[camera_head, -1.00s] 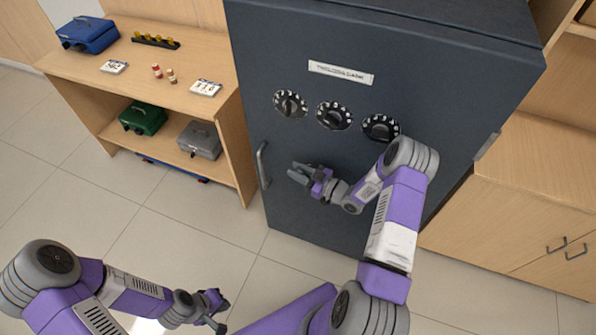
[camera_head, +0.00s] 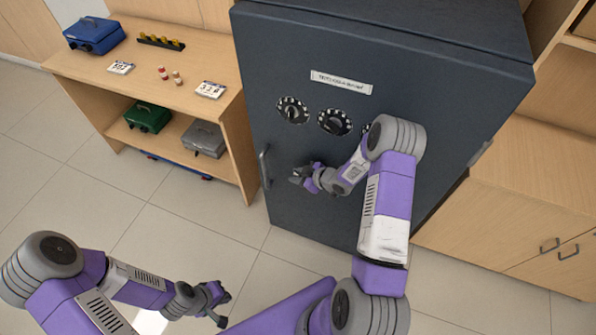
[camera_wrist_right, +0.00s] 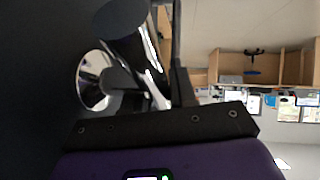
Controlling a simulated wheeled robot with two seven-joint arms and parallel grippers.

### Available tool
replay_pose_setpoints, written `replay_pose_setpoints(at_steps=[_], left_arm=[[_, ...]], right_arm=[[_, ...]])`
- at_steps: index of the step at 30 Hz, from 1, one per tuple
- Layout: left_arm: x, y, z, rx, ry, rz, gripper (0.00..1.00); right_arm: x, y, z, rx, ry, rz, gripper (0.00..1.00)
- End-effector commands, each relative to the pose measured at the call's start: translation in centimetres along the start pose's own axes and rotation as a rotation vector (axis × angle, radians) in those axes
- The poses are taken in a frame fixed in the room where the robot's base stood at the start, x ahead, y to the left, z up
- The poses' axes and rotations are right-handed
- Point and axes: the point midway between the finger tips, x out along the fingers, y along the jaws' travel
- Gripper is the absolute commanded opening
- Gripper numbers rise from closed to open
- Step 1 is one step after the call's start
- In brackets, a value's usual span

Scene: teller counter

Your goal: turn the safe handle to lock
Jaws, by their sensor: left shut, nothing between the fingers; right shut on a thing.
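The dark blue-grey safe (camera_head: 330,215) stands shut in the head view. My right gripper (camera_head: 298,177) is at its door, below the dials, and is shut on the safe handle. The gripper hides most of the handle in the head view. In the right wrist view the handle's round chrome base (camera_wrist_right: 92,82) shows against the dark door, with the gripper's dark fingers close around the grip. How far the handle is turned I cannot tell. My left gripper (camera_head: 222,304) is shut and empty, low in the head view, away from the safe.
Black dials (camera_head: 334,121) sit on the door, one mostly behind my right arm. A vertical pull bar (camera_head: 264,166) is at the door's left edge. A wooden shelf (camera_head: 190,88) with cash boxes stands left, a wooden cabinet (camera_head: 520,215) right. The floor in front is clear.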

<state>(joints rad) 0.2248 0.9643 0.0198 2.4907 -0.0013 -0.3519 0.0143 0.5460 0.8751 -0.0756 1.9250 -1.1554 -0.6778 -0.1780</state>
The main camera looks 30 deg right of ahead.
Motion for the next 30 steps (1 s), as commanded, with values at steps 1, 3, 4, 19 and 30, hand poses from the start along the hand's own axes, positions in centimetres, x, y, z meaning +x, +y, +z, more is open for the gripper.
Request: replay_pose_setpoints(at_steps=[1, 3, 4, 19, 30], left_arm=[[-0.5, 0.2, 0.0, 0.0, 0.0, 0.0, 0.0], [-0.8, 0.3, 0.0, 0.0, 0.0, 0.0, 0.0], [-0.9, 0.3, 0.0, 0.0, 0.0, 0.0, 0.0], [-1.9, 0.7, 0.1, 0.0, 0.0, 0.0, 0.0], [-1.9, 0.7, 0.1, 0.0, 0.0, 0.0, 0.0]], right_arm=[[0.0, 0.0, -0.1, -0.009, -0.042, -0.005, 0.0], [0.1, -0.1, 0.1, -0.019, -0.102, -0.011, 0.0], [0.2, -0.1, 0.2, -0.023, -0.126, -0.013, 0.0], [0.6, -0.2, 1.4, -0.067, -0.391, -0.038, 0.0], [0.7, -0.3, 1.6, -0.073, -0.425, -0.042, 0.0]])
